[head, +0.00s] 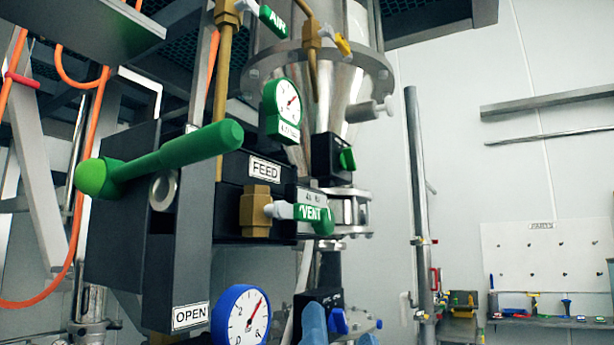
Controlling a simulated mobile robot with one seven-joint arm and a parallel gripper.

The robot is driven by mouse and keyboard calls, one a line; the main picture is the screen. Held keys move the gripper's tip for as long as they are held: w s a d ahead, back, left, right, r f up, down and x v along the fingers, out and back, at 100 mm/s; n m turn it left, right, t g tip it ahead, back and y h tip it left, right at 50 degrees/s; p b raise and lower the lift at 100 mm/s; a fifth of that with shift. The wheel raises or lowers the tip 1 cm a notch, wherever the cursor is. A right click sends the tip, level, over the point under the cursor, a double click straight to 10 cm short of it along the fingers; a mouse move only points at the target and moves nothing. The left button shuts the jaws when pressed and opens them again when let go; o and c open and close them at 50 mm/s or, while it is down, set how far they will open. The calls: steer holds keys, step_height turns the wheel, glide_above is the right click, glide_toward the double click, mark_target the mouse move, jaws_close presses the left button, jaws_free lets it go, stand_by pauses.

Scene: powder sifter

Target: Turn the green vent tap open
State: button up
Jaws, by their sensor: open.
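The green vent tap (313,213) is a green lever handle marked VENT. It lies roughly level, pointing right, on a pale valve stem beside a brass fitting (256,211), below the FEED label. Two light blue tips at the bottom edge look like the fingers of my gripper (340,337). The rest of my gripper is cut off by the frame.
A long green lever (165,158) juts out at left in front of the dark housing. A green AIR tap (273,22), a green-framed gauge (287,100) and a blue gauge (240,316) surround the vent tap. A black box with a blue knob (338,320) sits below.

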mark_target(310, 211)
step_height(310, 211, up, 12)
steer(key=w+m+g+y+p, duration=0.35)
steer(key=m+g+p, duration=0.35)
steer(key=p, duration=1.3)
steer(key=shift+m+t, duration=0.5)
steer(key=shift+m, duration=0.1)
steer(key=p+x, duration=0.4)
steer(key=x, duration=0.5)
steer(key=shift+w, duration=0.4)
steer(key=shift+p+x, duration=0.45)
steer(key=shift+x, duration=0.35)
steer(key=shift+s+a+f, duration=0.1)
jaws_close()
